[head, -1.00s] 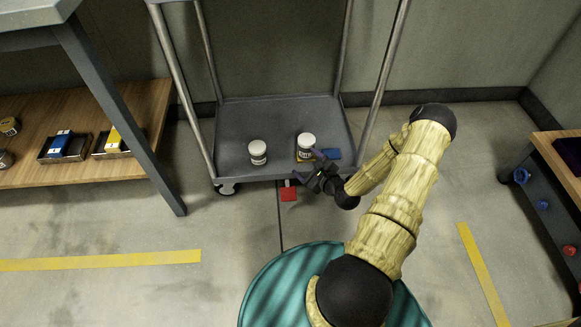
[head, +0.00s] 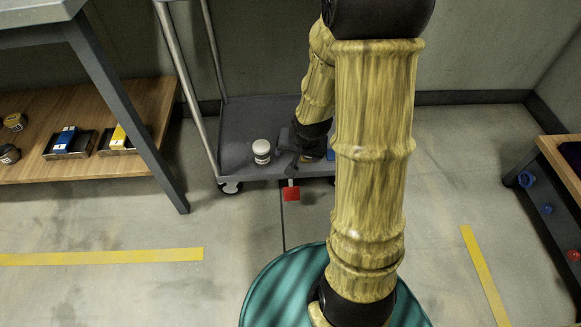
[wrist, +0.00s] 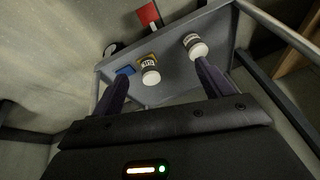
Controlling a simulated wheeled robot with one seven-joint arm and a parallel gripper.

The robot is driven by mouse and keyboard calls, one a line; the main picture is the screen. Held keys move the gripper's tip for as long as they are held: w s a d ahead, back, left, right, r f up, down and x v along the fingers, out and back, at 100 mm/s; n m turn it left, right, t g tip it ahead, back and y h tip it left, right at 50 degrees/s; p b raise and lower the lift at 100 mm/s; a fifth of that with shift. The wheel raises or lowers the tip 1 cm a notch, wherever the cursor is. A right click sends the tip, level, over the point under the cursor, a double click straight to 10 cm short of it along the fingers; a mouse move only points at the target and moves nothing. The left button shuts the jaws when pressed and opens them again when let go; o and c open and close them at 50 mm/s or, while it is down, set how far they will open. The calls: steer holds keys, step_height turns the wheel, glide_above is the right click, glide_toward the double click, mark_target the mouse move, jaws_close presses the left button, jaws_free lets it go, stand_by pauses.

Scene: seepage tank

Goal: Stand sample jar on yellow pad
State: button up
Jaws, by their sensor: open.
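Two white-lidded jars stand on the grey cart shelf. One jar (head: 262,151) is at the left in the head view and at the right in the wrist view (wrist: 195,46). The other jar (wrist: 150,72) appears upright on the yellow pad (wrist: 144,60), which shows only in part around its base. My arm hides this jar in the head view. I cannot read which label marks the sample jar. My gripper (wrist: 161,72) is open and empty. In the wrist view its fingers frame the jar at the yellow pad, apart from it; in the head view it is a dark shape (head: 289,146).
A blue pad (wrist: 125,70) lies beside the yellow one. A red tab (head: 292,194) sticks out at the cart's front edge. The cart's posts (head: 188,90) rise at its corners. A wooden shelf (head: 90,174) with small trays stands left. Open floor lies in front.

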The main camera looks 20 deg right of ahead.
steer(key=s+a+r+n+g, duration=0.1)
steer(key=s+a+r+n, duration=0.4)
steer(key=s+r, duration=0.2)
steer(key=shift+s+a+r+n+g, duration=0.2)
steer(key=shift+s+r+n+g, duration=0.1)
steer(key=shift+s, duration=0.85)
steer(key=w+r+p+v, duration=0.1)
steer(key=w+p+v, duration=0.3)
steer(key=p+v, duration=1.3)
steer(key=w+p+v, duration=0.4)
steer(key=p+v, duration=1.4)
steer(key=p, duration=0.1)
steer(key=w+d+r+p+v, duration=0.1)
steer(key=w+p+v, duration=0.3)
steer(key=p+v, duration=1.3)
steer(key=shift+r+p, duration=0.6)
steer(key=shift+r, duration=0.1)
steer(key=shift+s, duration=0.1)
